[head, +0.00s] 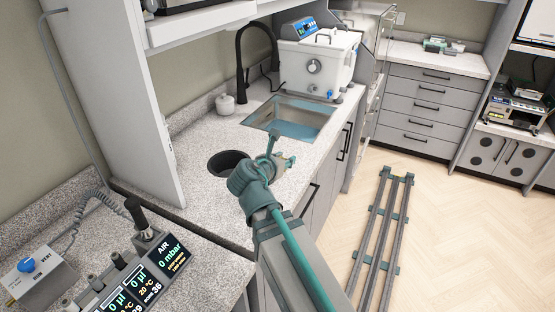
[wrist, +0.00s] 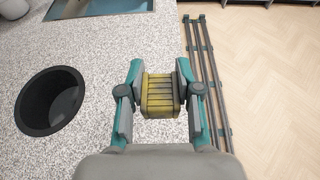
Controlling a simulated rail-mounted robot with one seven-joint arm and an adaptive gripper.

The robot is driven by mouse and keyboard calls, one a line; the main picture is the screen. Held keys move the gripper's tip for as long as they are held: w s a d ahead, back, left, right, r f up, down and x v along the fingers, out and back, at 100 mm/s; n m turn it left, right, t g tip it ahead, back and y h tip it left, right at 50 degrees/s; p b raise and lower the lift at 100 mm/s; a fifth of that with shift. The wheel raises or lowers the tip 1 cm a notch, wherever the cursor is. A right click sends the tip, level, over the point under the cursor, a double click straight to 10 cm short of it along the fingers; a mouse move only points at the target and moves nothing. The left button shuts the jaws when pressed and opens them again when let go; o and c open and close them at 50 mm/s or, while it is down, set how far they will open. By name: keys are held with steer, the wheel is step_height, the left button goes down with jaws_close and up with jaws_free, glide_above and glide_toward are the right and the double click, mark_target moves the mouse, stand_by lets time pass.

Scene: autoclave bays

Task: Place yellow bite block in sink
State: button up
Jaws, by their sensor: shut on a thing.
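The yellow bite block (wrist: 158,97) is a small ribbed block held between the two fingers of my gripper (wrist: 160,95) in the wrist view. My gripper is shut on it, above the speckled counter near its front edge. In the head view my gripper (head: 279,160) is over the counter, in front of the sink; the block is too small there to make out clearly. The sink (head: 290,117) is a rectangular basin with a bluish inside, set into the counter beyond my gripper. Its near edge (wrist: 98,14) also shows at the top of the wrist view.
A round dark hole (head: 228,162) in the counter lies left of my gripper. A black faucet (head: 241,65) and a white lidded jar (head: 225,104) stand left of the sink. A white machine (head: 318,62) stands behind it. Floor rails (head: 380,240) run at the right.

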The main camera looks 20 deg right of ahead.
steer(key=w+f, duration=0.2)
steer(key=w, duration=0.1)
steer(key=w+f, duration=0.3)
steer(key=w+f+p, duration=0.1)
steer(key=w+f, duration=0.1)
steer(key=w, duration=0.1)
steer(key=shift+d+f, duration=0.2)
steer(key=shift+f, duration=0.05)
steer(key=shift+f+p, duration=0.35)
steer(key=shift+f, duration=1.35)
steer(key=shift+f, duration=0.15)
steer(key=o, duration=1)
